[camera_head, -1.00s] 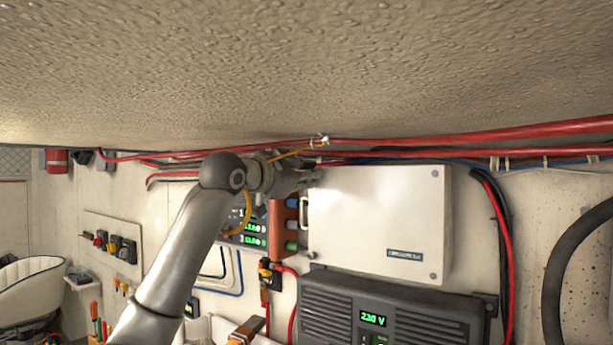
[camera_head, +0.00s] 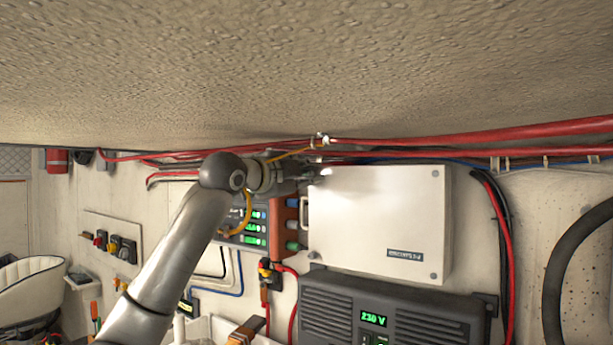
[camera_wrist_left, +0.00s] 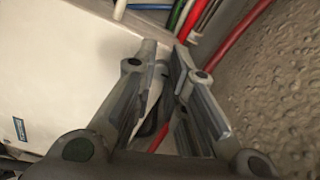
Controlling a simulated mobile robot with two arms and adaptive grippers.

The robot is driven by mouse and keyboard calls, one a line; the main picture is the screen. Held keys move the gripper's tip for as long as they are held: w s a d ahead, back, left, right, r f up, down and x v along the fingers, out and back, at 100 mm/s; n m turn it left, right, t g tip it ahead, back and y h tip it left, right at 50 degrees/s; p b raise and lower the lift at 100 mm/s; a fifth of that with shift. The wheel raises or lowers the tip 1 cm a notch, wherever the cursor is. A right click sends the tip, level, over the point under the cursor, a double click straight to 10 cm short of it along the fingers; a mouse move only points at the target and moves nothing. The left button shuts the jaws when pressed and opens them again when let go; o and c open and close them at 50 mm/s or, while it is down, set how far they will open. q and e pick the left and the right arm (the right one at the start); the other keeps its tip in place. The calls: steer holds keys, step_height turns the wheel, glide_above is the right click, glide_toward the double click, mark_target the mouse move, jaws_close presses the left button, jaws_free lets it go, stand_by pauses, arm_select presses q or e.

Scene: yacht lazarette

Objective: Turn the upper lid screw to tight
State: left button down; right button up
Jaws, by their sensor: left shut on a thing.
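The white lid of a box (camera_head: 375,225) is mounted on the wall at the centre right of the head view. Lid screws show at its upper right (camera_head: 435,173), lower right (camera_head: 433,275) and lower left (camera_head: 311,255) corners. My left gripper (camera_head: 312,175) is at the upper left corner, its fingers pointing right. It is shut on the upper lid screw there, which the fingertips hide. In the left wrist view the fingertips (camera_wrist_left: 165,62) come close together at the edge of the white lid (camera_wrist_left: 55,65). My right gripper is not in view.
Red cables (camera_head: 470,137) run just above the box under the rough ceiling. A dark inverter (camera_head: 390,310) with a green display sits below. A panel with green readouts (camera_head: 250,228) is left of the box, behind my left arm.

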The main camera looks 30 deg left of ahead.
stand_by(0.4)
arm_select(q)
steer(key=c, duration=1.4)
jaws_free()
steer(key=shift+d, duration=0.1)
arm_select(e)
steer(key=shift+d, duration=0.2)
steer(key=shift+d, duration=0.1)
arm_select(q)
steer(key=shift+s, duration=0.15)
steer(key=s, duration=0.4)
steer(key=s+a, duration=0.1)
steer(key=s, duration=0.6)
steer(key=shift+s+a, duration=0.35)
steer(key=shift+s, duration=0.05)
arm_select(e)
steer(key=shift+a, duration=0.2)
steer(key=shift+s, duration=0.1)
